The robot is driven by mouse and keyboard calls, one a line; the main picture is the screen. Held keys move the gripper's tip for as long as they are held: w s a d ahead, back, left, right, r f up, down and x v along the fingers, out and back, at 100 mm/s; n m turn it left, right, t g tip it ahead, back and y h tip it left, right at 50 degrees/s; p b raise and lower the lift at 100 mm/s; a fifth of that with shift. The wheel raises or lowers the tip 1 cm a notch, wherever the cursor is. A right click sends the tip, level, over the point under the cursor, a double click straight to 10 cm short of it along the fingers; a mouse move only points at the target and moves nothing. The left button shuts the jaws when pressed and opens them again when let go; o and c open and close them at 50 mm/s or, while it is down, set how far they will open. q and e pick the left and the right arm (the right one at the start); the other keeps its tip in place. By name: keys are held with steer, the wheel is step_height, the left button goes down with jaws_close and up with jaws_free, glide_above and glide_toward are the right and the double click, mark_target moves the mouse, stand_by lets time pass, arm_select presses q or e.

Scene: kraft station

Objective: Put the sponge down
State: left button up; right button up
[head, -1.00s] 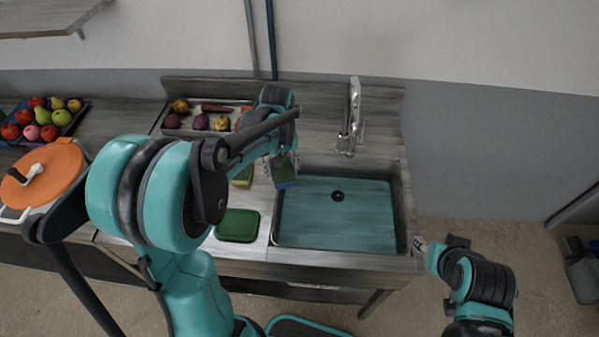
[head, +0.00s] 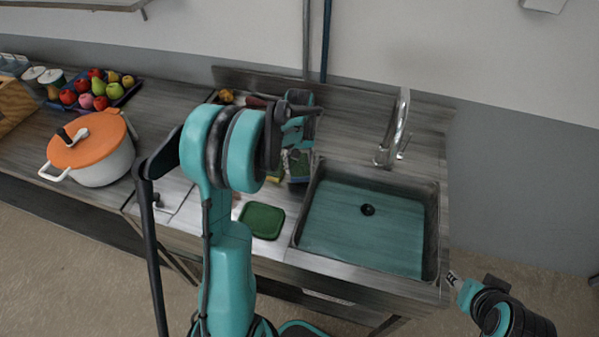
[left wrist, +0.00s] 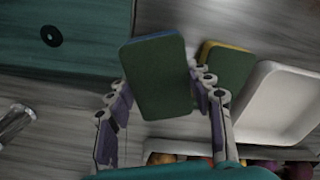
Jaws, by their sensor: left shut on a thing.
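My left gripper (left wrist: 158,84) is shut on a sponge (left wrist: 158,75) with a green face and a blue edge. In the head view this sponge (head: 299,166) is by the back left corner of the sink (head: 297,238), partly hidden by my left gripper (head: 297,152). I cannot tell whether it touches the counter. A second sponge, green and yellow (left wrist: 230,70), lies just beside it; it also shows in the head view (head: 274,176). My right gripper (head: 453,279) is small at the lower right, beside the sink's front right corner; its jaws are unclear.
A green flat square item (head: 262,220) lies on the counter left of the sink. A faucet (head: 400,128) stands behind the sink. A white pot with an orange lid (head: 98,160) and a fruit tray (head: 131,92) are at left. A pale tray (left wrist: 278,98) is near the second sponge.

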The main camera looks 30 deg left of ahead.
mark_target(299, 171)
arm_select(q)
step_height(299, 171, down, 3)
steer(key=shift+f+b, duration=0.15)
steer(key=shift+b, duration=0.25)
steer(key=o, duration=1.1)
steer(key=shift+c, duration=0.2)
